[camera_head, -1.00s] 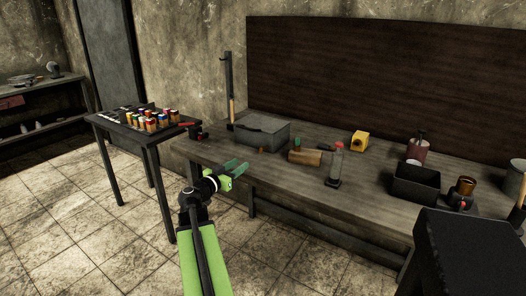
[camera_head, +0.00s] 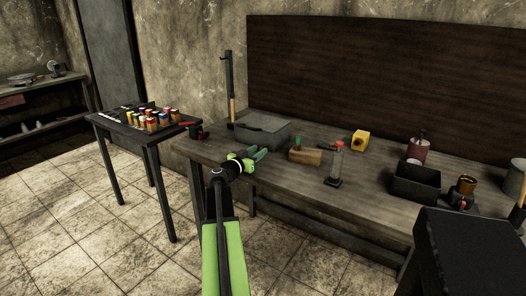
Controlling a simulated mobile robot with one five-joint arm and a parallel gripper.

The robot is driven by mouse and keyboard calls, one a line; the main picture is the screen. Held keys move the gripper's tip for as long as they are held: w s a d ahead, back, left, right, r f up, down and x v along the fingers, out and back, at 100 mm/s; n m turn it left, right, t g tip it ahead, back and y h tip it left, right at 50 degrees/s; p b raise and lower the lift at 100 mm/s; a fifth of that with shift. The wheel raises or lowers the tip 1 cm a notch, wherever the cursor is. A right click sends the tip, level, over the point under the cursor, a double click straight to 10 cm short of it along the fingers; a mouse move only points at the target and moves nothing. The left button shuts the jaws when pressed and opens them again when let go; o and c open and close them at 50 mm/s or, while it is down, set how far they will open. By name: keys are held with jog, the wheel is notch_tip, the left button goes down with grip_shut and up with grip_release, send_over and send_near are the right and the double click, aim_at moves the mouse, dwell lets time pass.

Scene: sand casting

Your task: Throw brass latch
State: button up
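A grey lidded metal box (camera_head: 270,130) sits at the left end of the workbench, with its lid down. My green gripper (camera_head: 260,155) is at the front of this box, over the bench's front edge. Its fingers point toward the box's front face, just left of the wooden block. The brass latch is not visible now; the gripper covers the part of the box front where a small brass-coloured piece showed earlier. I cannot tell whether the fingers touch the latch or how far apart they are.
A small table (camera_head: 130,125) with coloured jars is at left.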

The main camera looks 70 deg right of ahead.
grip_shut()
jog(key=shift+r, duration=0.1)
jog(key=shift+r+p, duration=0.2)
jog(key=shift+p, duration=0.1)
jog(key=shift+w, duration=0.1)
jog(key=shift+d+r+p, duration=0.1)
jog(key=shift+r+p, duration=0.2)
jog(key=shift+r, duration=0.1)
jog(key=shift+d+r+p, duration=0.1)
jog(key=shift+r+p, duration=0.1)
jog(key=shift+p, duration=0.1)
jog(key=shift+r, duration=0.1)
